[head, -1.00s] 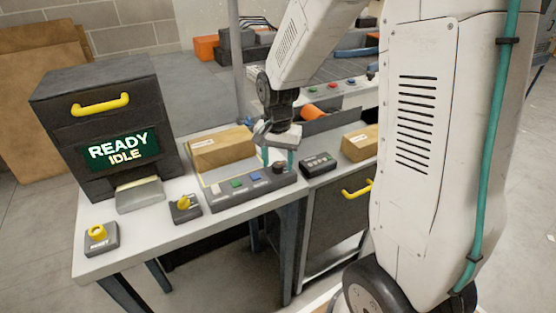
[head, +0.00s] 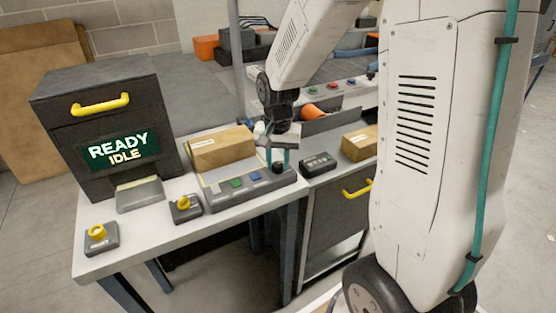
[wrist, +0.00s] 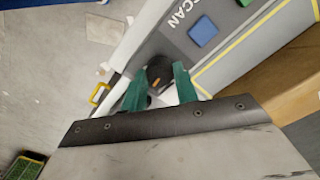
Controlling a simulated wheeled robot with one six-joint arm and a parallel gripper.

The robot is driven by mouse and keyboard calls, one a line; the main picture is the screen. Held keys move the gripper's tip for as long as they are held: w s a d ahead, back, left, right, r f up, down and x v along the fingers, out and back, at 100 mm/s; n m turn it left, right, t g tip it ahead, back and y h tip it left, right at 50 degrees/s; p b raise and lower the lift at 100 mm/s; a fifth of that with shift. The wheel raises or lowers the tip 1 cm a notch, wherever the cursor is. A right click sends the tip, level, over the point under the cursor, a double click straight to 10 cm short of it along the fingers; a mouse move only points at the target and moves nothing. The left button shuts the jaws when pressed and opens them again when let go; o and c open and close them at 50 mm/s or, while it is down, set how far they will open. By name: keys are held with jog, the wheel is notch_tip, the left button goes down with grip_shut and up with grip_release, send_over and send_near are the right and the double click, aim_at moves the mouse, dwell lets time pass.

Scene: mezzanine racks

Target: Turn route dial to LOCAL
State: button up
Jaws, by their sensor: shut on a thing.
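The route dial is likely the black knob (head: 279,168) at the right end of a grey button panel (head: 235,198) on the white bench. It also shows in the wrist view (wrist: 160,66), with a small orange mark on it. My gripper (head: 279,158) points down over this knob. In the wrist view my gripper's green fingers (wrist: 161,78) stand on either side of the knob and are shut on it. The fingers partly hide the knob. I cannot read any LOCAL mark near it.
A cardboard box (head: 222,147) lies just behind the panel. A black cabinet (head: 101,110) with a READY IDLE display stands at left. A yellow knob (head: 184,202) and a yellow reset button (head: 97,233) sit in front. A small dark keypad box (head: 318,163) lies to the right.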

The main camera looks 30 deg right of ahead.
jog(key=n, duration=1.2)
jog(key=shift+n, duration=2.2)
jog(key=o, duration=1)
jog(key=shift+c, duration=0.2)
